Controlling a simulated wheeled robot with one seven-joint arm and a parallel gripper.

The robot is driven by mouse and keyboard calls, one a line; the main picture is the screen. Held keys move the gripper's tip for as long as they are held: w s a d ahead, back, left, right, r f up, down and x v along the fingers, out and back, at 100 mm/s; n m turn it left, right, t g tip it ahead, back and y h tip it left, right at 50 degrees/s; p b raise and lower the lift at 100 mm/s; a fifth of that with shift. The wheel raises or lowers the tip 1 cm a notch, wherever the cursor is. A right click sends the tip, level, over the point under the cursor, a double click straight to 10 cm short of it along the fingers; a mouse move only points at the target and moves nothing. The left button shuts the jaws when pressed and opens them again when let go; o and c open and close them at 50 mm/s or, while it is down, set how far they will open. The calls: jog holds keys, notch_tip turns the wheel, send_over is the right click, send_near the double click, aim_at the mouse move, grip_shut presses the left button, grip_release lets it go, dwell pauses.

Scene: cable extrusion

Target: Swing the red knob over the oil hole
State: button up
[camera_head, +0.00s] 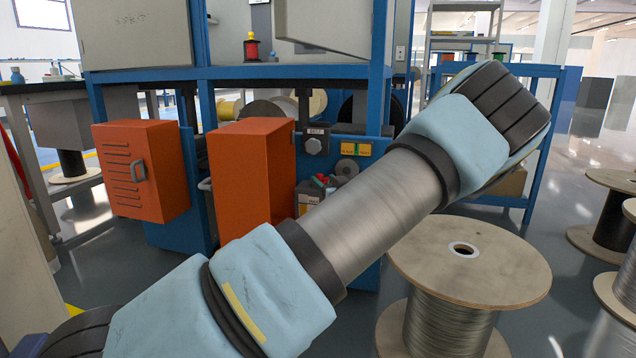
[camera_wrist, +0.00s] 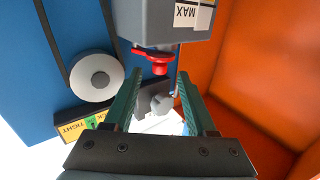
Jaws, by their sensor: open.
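The red knob (camera_wrist: 159,63) shows in the wrist view, on a red arm-like piece at the edge of a grey box marked MAX (camera_wrist: 165,22). My gripper (camera_wrist: 158,78) is open, its two green fingers pointing toward the grey box. The knob appears between and beyond the fingertips, and I see no contact. A pale grey rounded piece (camera_wrist: 161,103) shows between the fingers. I cannot make out the oil hole.
Orange walls (camera_wrist: 265,75) stand close on the right of the wrist view. A blue panel with a pale pulley and black belt (camera_wrist: 96,77) lies on the left. In the head view an open orange cabinet door (camera_head: 252,172) and a cable spool (camera_head: 468,265) stand near my arm.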

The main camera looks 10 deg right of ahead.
aim_at(319, 175)
jog(key=shift+w+a+b, duration=0.15)
jog(key=shift+w+b, duration=0.2)
jog(key=shift+w, duration=0.8)
jog(key=shift+w+a+b, duration=0.1)
jog(key=shift+w+b, duration=0.25)
jog(key=shift+w, duration=0.8)
grip_shut()
